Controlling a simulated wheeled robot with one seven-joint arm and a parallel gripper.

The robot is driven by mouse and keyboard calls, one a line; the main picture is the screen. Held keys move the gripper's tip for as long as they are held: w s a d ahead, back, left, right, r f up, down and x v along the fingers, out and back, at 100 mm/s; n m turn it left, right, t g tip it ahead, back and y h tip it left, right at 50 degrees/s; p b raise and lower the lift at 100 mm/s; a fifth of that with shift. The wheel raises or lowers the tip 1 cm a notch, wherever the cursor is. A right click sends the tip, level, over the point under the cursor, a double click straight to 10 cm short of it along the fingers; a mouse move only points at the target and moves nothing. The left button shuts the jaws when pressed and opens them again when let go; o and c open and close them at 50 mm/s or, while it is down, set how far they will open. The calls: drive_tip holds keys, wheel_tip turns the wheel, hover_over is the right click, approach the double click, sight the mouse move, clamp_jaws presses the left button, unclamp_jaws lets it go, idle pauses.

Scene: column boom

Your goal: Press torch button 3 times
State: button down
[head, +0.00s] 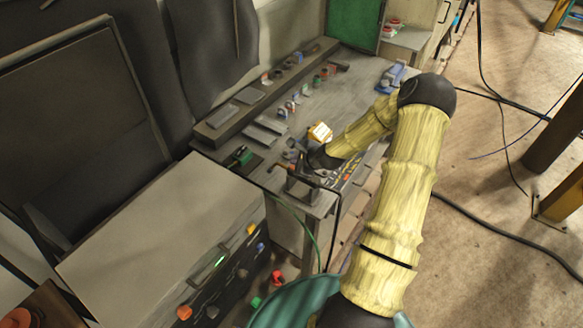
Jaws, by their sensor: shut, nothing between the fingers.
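My gripper (299,172) is at the end of my yellow arm, over the near front corner of the grey workbench (352,88). It is small and dark in the head view, and its fingers are shut with nothing seen between them. A small orange-brown piece and a dark block-like shape show right by the fingertips. I cannot tell whether either is the torch, and no torch button can be made out. Whether the fingers touch anything there is too small to tell. My wrist hides part of the bench's front edge.
A large grey cabinet (160,240) with coloured knobs stands at the front left. A green-and-black item (243,155) lies left of my gripper. Several small tools and flat plates lie along the bench's back. A blue tool (392,76) lies at its far right. Cables cross the floor.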

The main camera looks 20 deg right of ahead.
drive_tip(key=shift+f, duration=0.1)
drive_tip(key=shift+f, duration=0.35)
drive_tip(key=shift+f+b, duration=0.4)
drive_tip(key=shift+b, duration=0.1)
idle(1.1)
drive_tip(key=shift+r+p, duration=0.7)
drive_tip(key=shift+r, duration=0.15)
drive_tip(key=shift+r+p, duration=1.85)
drive_tip(key=shift+r, duration=0.7)
